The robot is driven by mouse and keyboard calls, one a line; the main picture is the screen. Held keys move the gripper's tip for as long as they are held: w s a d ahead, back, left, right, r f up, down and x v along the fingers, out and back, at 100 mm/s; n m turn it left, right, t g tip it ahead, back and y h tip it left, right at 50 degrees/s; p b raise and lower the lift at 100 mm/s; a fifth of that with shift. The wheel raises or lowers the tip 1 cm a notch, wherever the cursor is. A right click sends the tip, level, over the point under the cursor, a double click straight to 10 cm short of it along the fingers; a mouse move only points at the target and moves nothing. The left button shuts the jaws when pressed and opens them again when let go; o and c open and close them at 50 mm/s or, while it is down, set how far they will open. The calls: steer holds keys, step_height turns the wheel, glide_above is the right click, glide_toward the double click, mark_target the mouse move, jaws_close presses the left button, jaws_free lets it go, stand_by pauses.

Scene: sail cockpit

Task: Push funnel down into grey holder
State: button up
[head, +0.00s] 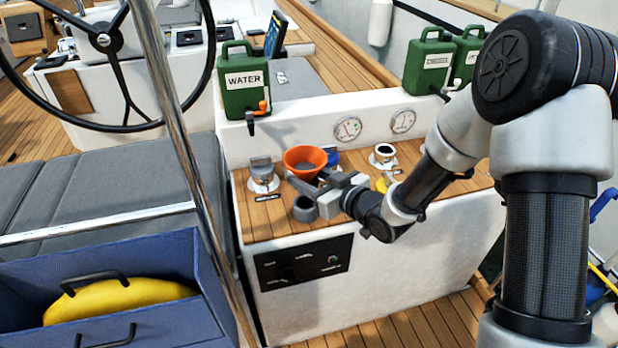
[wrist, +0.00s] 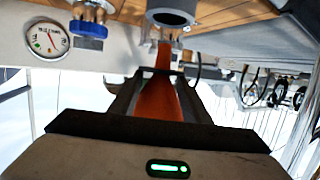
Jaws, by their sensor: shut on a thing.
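The orange funnel (head: 305,157) is upright with its wide mouth up, just above the wooden counter top in the head view. My gripper (head: 318,186) reaches it from the right and is shut on it. In the wrist view, which is upside down, the orange funnel (wrist: 161,95) shows between the two dark fingers (wrist: 160,100). A grey round holder (head: 305,209) stands at the counter's front, below and in front of the funnel in the head view. A grey ring (wrist: 172,8) shows at the wrist view's top edge. I cannot tell whether the spout is inside a holder.
A capped fitting (head: 262,172) stands left of the funnel, and a black-and-white fitting (head: 384,152) to its right. A blue cap (wrist: 88,28) is near the funnel. Green water cans (head: 244,85) stand on the ledge behind. A steel pole (head: 178,130) rises left of the counter.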

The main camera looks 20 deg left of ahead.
steer(key=shift+f+b, duration=1.85)
steer(key=shift+f, duration=1.05)
steer(key=shift+b, duration=0.35)
steer(key=shift+f+b, duration=0.6)
steer(key=o, duration=0.9)
steer(key=shift+r, duration=0.1)
steer(key=p+v, duration=0.2)
steer(key=v, duration=0.9)
